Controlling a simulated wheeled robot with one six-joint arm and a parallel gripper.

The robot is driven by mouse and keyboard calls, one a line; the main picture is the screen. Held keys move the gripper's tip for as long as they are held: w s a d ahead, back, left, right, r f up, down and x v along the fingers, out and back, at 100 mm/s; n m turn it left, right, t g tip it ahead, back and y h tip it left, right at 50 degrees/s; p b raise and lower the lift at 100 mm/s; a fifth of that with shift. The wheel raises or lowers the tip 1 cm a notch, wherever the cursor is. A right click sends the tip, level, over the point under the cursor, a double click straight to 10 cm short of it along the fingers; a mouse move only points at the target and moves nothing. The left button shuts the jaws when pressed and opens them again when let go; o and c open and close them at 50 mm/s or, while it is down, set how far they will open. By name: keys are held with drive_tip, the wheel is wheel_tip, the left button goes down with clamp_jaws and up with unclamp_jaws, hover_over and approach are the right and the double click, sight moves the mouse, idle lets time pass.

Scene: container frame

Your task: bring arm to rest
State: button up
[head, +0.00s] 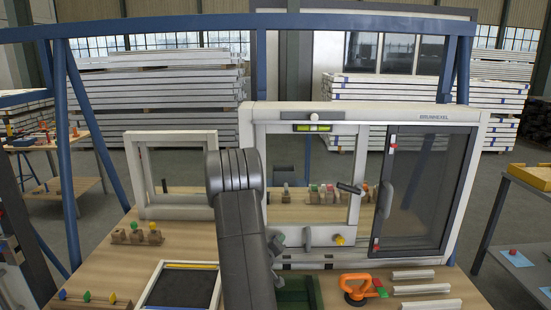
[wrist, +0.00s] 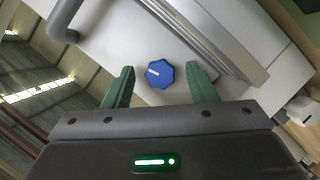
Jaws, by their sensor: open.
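My gripper shows in the wrist view (wrist: 160,70) with its two green fingers spread apart and nothing held between them. A blue lobed knob (wrist: 160,74) with a white mark sits on a pale panel, framed between the fingertips; both fingers look clear of it, though the depth gap is hard to judge. The blue knob cannot be made out there.
A wooden bench (head: 105,262) stands below the frame. An orange suction lifter (head: 357,290) and white strips (head: 425,289) lie at right. A smaller white frame (head: 137,170) stands at left. A grey bar handle (wrist: 62,20) is close to my gripper.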

drive_tip(key=shift+d+f+m+y+b, duration=0.15)
drive_tip(key=shift+m+y+b, duration=0.45)
drive_tip(key=shift+m+b, duration=0.6)
drive_tip(key=m+y+b, duration=0.1)
drive_tip(key=b, duration=0.2)
drive_tip(key=shift+m+g, duration=0.3)
drive_tip(key=m+y+b, duration=0.1)
drive_tip(key=b, duration=0.4)
drive_tip(key=shift+d+m, duration=0.1)
drive_tip(key=shift+m, duration=0.2)
drive_tip(key=shift+y+b, duration=0.4)
drive_tip(key=shift+b, duration=0.65)
drive_tip(key=shift+r+m+b, duration=0.2)
drive_tip(key=shift+m+b, duration=0.4)
drive_tip(key=shift+b, duration=0.4)
